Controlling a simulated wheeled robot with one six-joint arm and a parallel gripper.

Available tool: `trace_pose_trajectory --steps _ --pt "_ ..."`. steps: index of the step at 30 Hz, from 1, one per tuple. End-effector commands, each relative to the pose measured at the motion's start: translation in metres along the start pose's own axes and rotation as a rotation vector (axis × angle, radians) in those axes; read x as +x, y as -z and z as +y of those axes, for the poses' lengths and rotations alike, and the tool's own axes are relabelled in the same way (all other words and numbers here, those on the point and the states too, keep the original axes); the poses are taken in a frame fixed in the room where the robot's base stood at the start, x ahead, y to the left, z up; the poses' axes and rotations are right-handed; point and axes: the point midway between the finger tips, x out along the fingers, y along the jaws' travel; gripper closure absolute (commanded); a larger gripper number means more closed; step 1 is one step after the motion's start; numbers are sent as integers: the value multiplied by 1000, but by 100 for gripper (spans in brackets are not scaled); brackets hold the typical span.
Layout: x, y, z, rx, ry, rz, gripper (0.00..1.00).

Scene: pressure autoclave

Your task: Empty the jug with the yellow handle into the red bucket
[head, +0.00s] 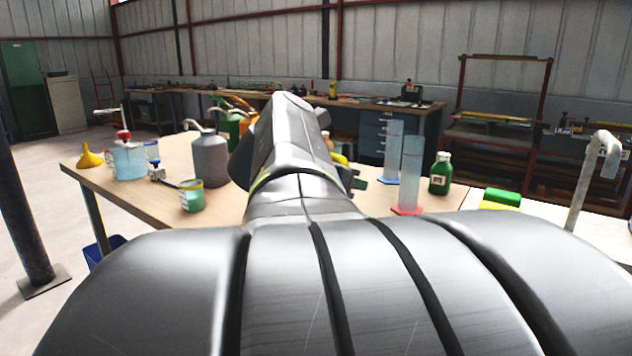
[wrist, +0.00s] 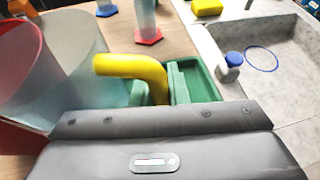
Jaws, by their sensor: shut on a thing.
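My gripper (wrist: 160,88), with green fingers, is shut on the yellow handle (wrist: 132,66) of a translucent jug (wrist: 80,75) in the wrist view. The jug's body is left of the fingers. The red bucket (wrist: 37,45), with a red rim and pale inside, is at the left edge, close beside or behind the jug. I cannot tell whether they touch, how far the jug tilts, or whether liquid is in it. In the head view my arm hides most of this; a bit of the yellow handle (head: 339,158) and green finger (head: 360,183) show.
Measuring cylinders (head: 410,170) and a green bottle (head: 440,173) stand right of my arm. A grey can (head: 210,160), a capped clear container (head: 128,158), a yellow funnel (head: 90,157) and a green-labelled tin (head: 191,195) stand left. A sink (wrist: 270,60) is at the right.

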Motion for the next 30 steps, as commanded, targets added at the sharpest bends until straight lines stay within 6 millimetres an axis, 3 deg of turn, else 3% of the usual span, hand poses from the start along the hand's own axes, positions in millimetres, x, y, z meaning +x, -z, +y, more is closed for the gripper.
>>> trace_pose_trajectory --steps 14,25,30 --pt "0 1 -1 11 -4 -2 100" --pt "-11 -25 -3 10 -4 -2 100" --pt "-11 -26 -3 10 -3 -2 100"
